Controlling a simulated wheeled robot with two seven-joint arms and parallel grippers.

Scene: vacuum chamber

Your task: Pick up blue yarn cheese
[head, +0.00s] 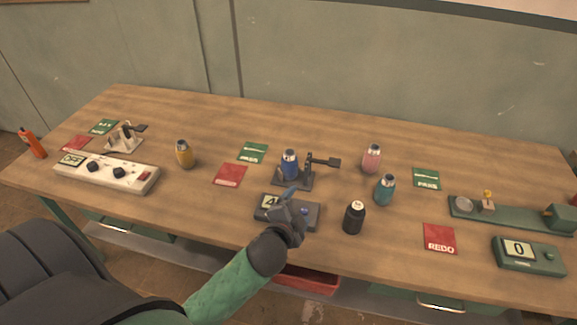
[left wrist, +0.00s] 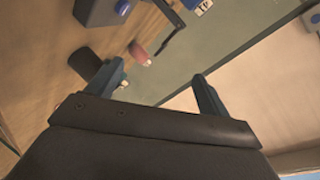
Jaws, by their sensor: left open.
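The blue yarn cheese (head: 289,163) stands upright on a dark stand (head: 292,183) with a side arm, near the middle of the table. I cannot make it out in the left wrist view. My left gripper (head: 297,207) is in front of it, nearer to me, and overlaps the grey display box in the picture. In the left wrist view its two fingers (left wrist: 158,72) are spread apart with nothing between them. My right gripper is not in view.
A grey display box (head: 266,202) sits before the stand. A black bobbin (head: 354,218), a teal one (head: 385,190) and a pink one (head: 371,158) stand to the right; a yellow one (head: 184,154) stands left. Red and green cards lie around. A wall backs the table.

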